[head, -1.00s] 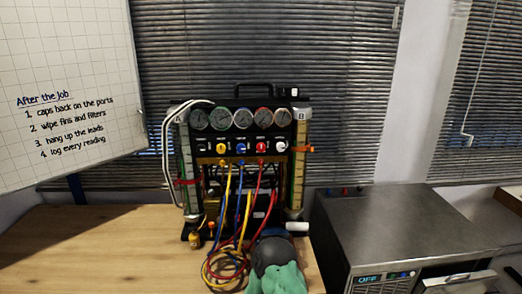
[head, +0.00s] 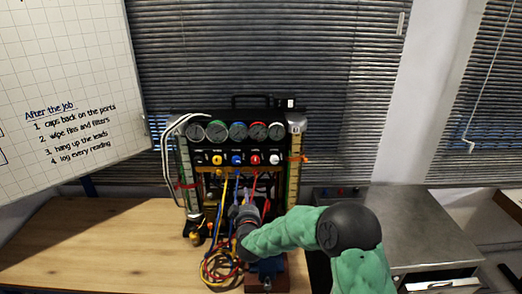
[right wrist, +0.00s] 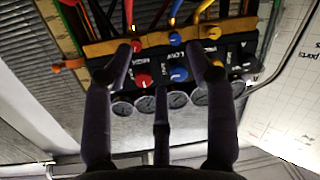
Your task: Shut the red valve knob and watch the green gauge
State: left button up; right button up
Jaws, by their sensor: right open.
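The red valve knob (head: 255,160) is on the rig's black front panel, right of the blue knob. It also shows in the right wrist view (right wrist: 144,80), between my left-hand and middle fingers and apart from the middle one. The green-rimmed gauge (head: 217,130) is second from the left in the gauge row above; its reading is too small to tell. My right gripper (head: 243,213) is below the panel in front of the hoses. In the right wrist view its three dark fingers (right wrist: 161,72) are spread open and empty, pointing at the panel. My left gripper is out of view.
Yellow (head: 217,160), blue (head: 237,160) and white (head: 274,160) knobs flank the red one. Coloured hoses (head: 220,265) hang below and coil on the wooden bench (head: 100,240). The bench's left side is clear.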

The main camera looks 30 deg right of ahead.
jog(key=h+p, duration=0.1)
jog(key=h, duration=0.1)
send_near(255, 161)
jog(key=x, duration=0.9)
jog(key=shift+w+d, duration=0.2)
jog(key=shift+m+t, duration=0.3)
grip_shut()
